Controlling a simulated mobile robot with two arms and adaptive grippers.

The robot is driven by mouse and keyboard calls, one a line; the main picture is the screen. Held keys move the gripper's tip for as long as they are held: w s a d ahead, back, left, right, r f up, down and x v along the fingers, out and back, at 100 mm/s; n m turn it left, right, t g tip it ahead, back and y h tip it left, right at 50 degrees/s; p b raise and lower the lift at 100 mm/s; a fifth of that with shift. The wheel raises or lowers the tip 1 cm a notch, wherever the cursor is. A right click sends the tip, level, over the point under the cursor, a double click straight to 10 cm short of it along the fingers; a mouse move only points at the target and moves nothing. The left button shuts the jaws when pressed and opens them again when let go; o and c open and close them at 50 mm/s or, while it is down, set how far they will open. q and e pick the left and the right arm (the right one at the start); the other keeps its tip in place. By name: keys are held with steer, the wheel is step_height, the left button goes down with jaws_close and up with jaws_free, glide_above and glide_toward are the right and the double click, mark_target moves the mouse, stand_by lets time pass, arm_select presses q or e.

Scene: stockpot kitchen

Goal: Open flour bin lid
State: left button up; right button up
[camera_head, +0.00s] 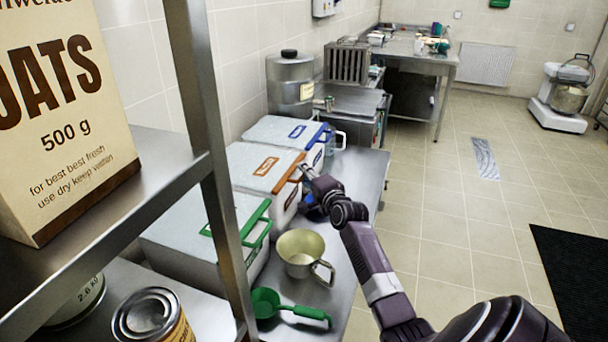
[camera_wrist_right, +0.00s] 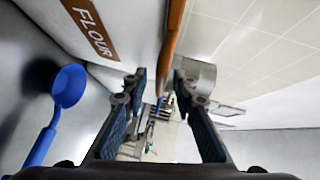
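The flour bin (camera_head: 284,201) is the white middle bin with orange trim; its orange FLOUR label (camera_wrist_right: 92,29) shows in the right wrist view. Its pale lid (camera_head: 258,165) lies flat and looks shut, with an orange handle (camera_head: 289,172) along its front edge. My right gripper (camera_head: 304,177) is at this front edge. In the right wrist view its fingers (camera_wrist_right: 160,88) stand apart, and the orange handle strip (camera_wrist_right: 173,42) runs down towards the gap between them. Contact with the handle cannot be told. My left gripper is not in view.
A green-trimmed bin (camera_head: 185,247) stands nearer and a blue-trimmed bin (camera_head: 283,131) farther. A blue scoop (camera_wrist_right: 69,87) is close by. A shelf post (camera_head: 207,110) stands at left.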

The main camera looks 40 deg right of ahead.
steer(key=shift+w, duration=0.15)
steer(key=shift+d, duration=0.1)
steer(key=shift+c, duration=1)
steer(key=c, duration=0.5)
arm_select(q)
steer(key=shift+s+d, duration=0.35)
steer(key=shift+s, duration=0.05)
arm_select(e)
jaws_close()
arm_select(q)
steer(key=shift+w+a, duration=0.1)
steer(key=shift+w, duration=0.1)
